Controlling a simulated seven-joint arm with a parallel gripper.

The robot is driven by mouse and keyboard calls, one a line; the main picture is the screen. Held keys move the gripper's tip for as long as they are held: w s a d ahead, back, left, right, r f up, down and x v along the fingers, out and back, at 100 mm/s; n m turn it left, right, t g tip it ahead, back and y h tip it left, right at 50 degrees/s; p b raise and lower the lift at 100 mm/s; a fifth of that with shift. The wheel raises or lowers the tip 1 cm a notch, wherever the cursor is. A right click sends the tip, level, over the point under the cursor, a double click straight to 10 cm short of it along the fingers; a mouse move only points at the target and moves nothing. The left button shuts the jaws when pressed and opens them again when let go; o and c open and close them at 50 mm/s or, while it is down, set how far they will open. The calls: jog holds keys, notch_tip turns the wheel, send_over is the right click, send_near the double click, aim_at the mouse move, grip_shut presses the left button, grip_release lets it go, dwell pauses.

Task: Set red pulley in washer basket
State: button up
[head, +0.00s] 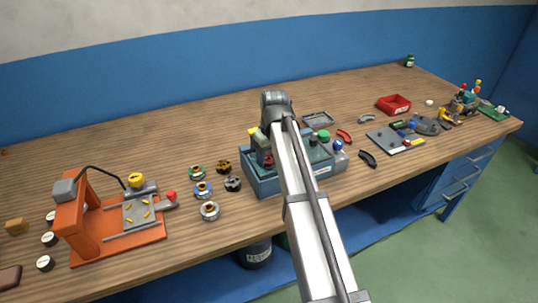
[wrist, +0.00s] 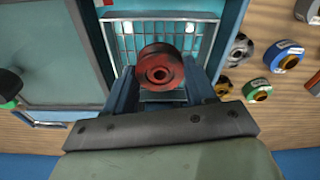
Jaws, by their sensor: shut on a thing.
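The red pulley (wrist: 160,58) is between the two fingers of my gripper (wrist: 160,80) in the wrist view. My gripper is shut on it, with the pulley's round face and centre hole towards the camera. The wire washer basket (wrist: 122,42) lies behind the pulley in that view, inside the blue parts washer (wrist: 92,22). The pulley overlaps the lower middle of the basket; the gap between them is hard to judge. In the head view the blue washer (head: 262,186) stands mid-table, and my arm hides part of it and the basket.
Several coloured spools (head: 202,189) lie left of the washer. An orange press (head: 85,230) stands at the left. A grey tray (head: 318,119), red bin (head: 394,103) and grey plate (head: 388,144) are to the right. The table's back strip is mostly clear.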

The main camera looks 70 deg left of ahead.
jog(key=shift+f, duration=0.15)
dwell(0.5)
jog(key=o, duration=1.2)
jog(key=shift+o, duration=0.2)
jog(key=shift+r, duration=0.2)
jog(key=shift+r, duration=0.4)
jog(key=shift+o, duration=0.8)
jog(key=shift+r, duration=2.95)
jog(key=shift+w, duration=0.1)
